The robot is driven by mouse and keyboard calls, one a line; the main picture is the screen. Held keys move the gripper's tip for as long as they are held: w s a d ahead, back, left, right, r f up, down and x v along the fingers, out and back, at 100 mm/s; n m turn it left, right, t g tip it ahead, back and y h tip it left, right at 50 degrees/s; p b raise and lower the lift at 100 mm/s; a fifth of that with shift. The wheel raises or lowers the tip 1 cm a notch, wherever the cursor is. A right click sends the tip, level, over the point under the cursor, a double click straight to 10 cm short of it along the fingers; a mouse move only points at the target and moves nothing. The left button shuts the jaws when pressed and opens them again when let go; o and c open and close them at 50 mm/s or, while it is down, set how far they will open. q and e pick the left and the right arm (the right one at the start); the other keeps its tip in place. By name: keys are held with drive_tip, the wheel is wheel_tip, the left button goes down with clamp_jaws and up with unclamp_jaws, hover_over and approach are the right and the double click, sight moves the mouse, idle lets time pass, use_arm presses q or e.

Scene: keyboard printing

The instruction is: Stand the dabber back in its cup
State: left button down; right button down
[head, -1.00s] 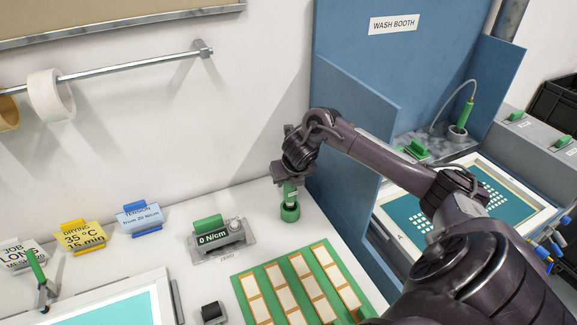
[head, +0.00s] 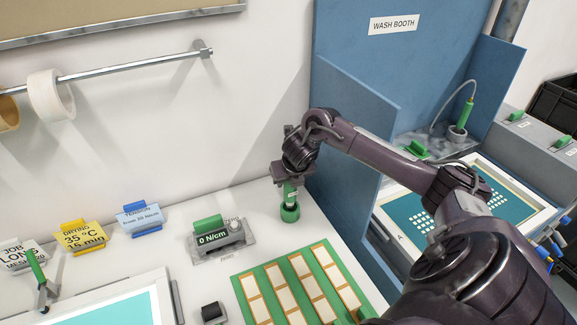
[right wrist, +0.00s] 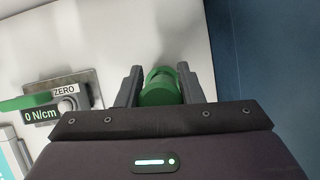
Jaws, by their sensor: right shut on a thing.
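The green dabber (head: 290,192) is upright at the back right of the white table, with its lower end in the mouth of the green cup (head: 290,213). I cannot tell whether it rests on the cup's bottom. My right gripper (head: 291,182) is above the cup and shut on the dabber's upper part. In the right wrist view the dabber (right wrist: 160,88) stands between the two dark fingers, and it and the gripper hide most of the cup. My left gripper is not in view.
A tension meter (head: 222,240) reading 0 N/cm stands left of the cup. A green board with pale panels (head: 240,285) lies in front. The blue wash booth wall (head: 345,150) rises close on the right. Bare table lies between meter and cup.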

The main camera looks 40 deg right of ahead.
drive_tip(key=shift+f, duration=0.15)
drive_tip(key=shift+f+b, duration=1.7)
drive_tip(key=shift+f, duration=0.2)
drive_tip(key=c, duration=0.9)
unclamp_jaws()
wheel_tip(320, 180, up, 6)
drive_tip(key=p, duration=0.5)
drive_tip(key=shift+r, duration=0.1)
